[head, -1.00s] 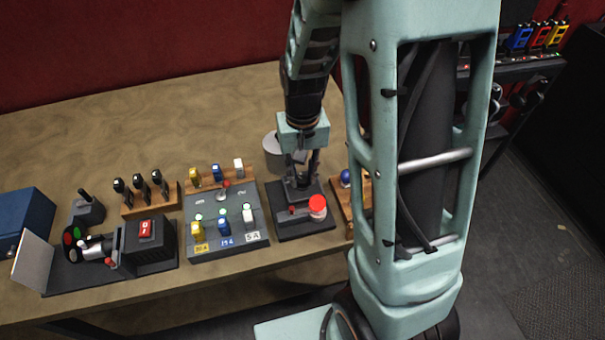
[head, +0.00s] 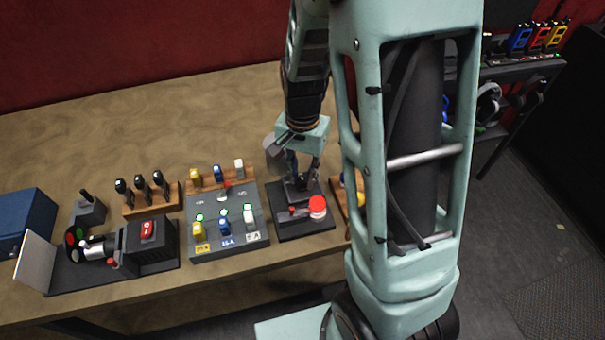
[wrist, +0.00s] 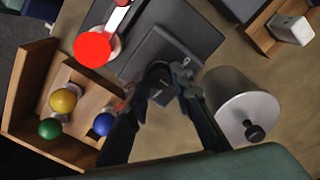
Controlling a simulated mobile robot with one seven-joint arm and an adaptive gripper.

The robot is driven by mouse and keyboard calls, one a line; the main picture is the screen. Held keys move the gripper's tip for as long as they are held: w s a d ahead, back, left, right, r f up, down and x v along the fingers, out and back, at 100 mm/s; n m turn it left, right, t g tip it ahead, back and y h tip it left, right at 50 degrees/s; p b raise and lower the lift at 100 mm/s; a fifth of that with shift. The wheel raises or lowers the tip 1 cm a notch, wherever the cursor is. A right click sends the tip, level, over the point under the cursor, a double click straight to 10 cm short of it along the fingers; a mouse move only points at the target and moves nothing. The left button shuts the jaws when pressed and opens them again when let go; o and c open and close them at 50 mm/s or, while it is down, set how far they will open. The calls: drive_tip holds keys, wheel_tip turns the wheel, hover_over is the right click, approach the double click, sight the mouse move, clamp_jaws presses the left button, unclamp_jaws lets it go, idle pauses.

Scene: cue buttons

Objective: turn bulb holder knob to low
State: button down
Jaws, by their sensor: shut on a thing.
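The bulb holder (head: 290,226) is a dark block on the table in the head view, with a red round bulb (head: 318,205) at its front right. In the wrist view the holder (wrist: 190,28) lies ahead, with the red bulb (wrist: 93,50) at upper left. My gripper (head: 298,181) points down over the back of the holder. In the wrist view my gripper (wrist: 160,90) is shut on the small dark knob (wrist: 160,76), with a finger on each side. The knob's markings are mostly hidden, so I cannot read its setting.
A grey lidded canister (wrist: 240,105) stands close right of my fingers in the wrist view. A wooden rack (wrist: 30,88) with yellow, green and blue balls is close on the left. A grey switch panel (head: 225,243) stands left of the holder in the head view.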

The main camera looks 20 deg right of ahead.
sight(303, 180)
drive_tip(key=shift+w, duration=0.1)
drive_tip(key=c, duration=1.7)
unclamp_jaws()
wheel_tip(303, 180, up, 12)
drive_tip(key=shift+r, duration=0.1)
